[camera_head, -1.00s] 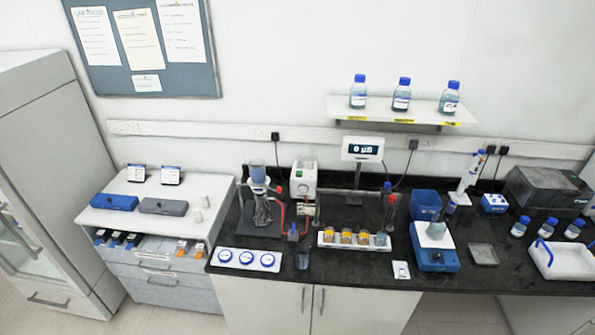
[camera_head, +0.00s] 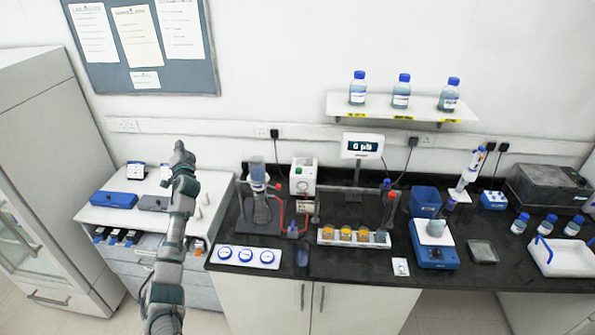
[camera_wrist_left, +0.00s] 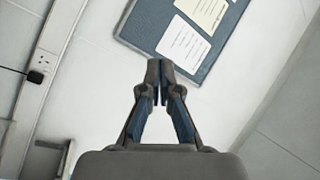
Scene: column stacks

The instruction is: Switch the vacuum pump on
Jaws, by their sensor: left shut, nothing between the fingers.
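The vacuum pump appears to be the white box (camera_head: 303,177) with a green part on its front, at the back of the black bench in the head view. Red tubing (camera_head: 281,213) runs near it beside a glass filter flask (camera_head: 260,208). My left gripper (camera_head: 180,148) is raised over the white drawer unit, left of the pump and well apart from it. In the left wrist view its fingers (camera_wrist_left: 160,70) are shut with nothing between them, and the pump does not show. The state of the pump's switch is too small to tell. My right gripper is not in view.
A display on a post (camera_head: 362,147) stands right of the pump. A bottle shelf (camera_head: 402,107) is on the wall above.

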